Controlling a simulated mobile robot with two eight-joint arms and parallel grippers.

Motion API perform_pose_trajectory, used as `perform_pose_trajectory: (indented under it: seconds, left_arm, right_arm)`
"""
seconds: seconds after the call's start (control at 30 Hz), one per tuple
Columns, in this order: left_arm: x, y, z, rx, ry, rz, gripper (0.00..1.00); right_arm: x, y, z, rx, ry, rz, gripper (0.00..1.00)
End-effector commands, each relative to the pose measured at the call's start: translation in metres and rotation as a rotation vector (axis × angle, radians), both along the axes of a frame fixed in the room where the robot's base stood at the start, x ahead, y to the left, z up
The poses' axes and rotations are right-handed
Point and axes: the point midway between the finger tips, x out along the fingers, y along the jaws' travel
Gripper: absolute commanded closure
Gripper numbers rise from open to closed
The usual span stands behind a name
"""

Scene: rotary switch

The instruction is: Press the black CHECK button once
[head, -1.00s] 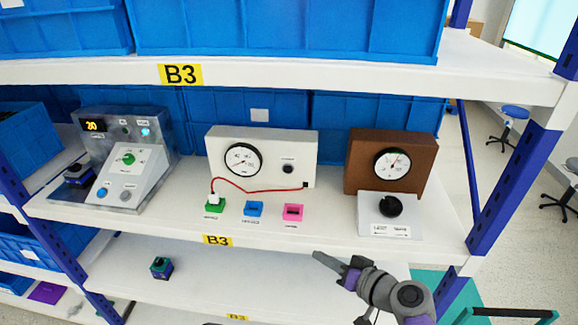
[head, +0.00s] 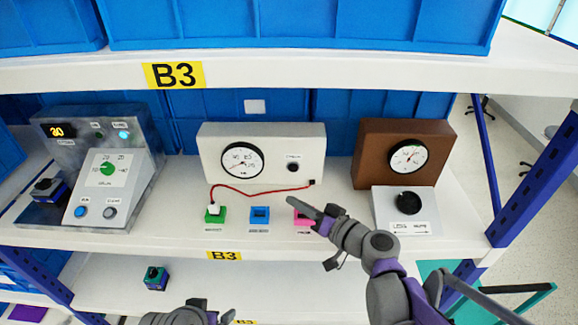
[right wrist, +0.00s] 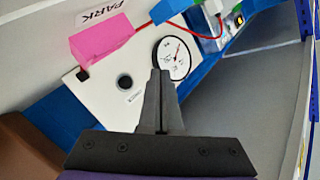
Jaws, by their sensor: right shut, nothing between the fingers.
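The black CHECK button (head: 293,167) is a small round knob on the right half of the white meter box (head: 270,145), beside its dial (head: 242,160). It also shows in the right wrist view (right wrist: 125,82), left of the fingertips. My right gripper (head: 293,201) is shut and empty, its tip in front of and below the button, near the pink socket, apart from the box in the head view. In the right wrist view its closed fingers (right wrist: 160,75) point toward the box face. My left gripper (head: 222,315) is partly cut off at the bottom edge; its jaws are unclear.
A red cable runs from the green socket (head: 215,215) to the box's lower right corner. A blue socket (head: 260,216) and pink socket (head: 303,217) stand in front.

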Motion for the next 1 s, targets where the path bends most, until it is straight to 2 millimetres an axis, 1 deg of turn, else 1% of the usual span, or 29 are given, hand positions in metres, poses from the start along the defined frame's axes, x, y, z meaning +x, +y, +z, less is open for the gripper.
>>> perform_pose_trajectory:
  seconds: [0.23,0.37,0.47,0.8,1.0]
  left_arm:
    - [0.000,0.000,0.000,0.000,0.000,0.000,0.00]
    - [-0.001,0.000,-0.002,0.000,0.002,0.000,0.00]
    - [-0.003,0.000,-0.005,0.000,0.005,0.000,0.00]
    - [-0.007,0.000,-0.016,0.000,0.014,0.000,0.00]
    - [-0.005,0.000,-0.011,0.000,0.010,0.000,0.00]
  right_arm:
    - [0.000,0.000,0.000,0.000,0.000,0.000,1.00]
    - [0.006,0.000,-0.001,-0.001,0.001,0.001,1.00]
    - [0.015,0.000,-0.001,0.000,0.002,0.000,1.00]
    - [0.063,0.000,-0.001,-0.001,0.001,0.001,1.00]
    - [0.082,0.000,0.001,-0.001,-0.001,0.000,1.00]
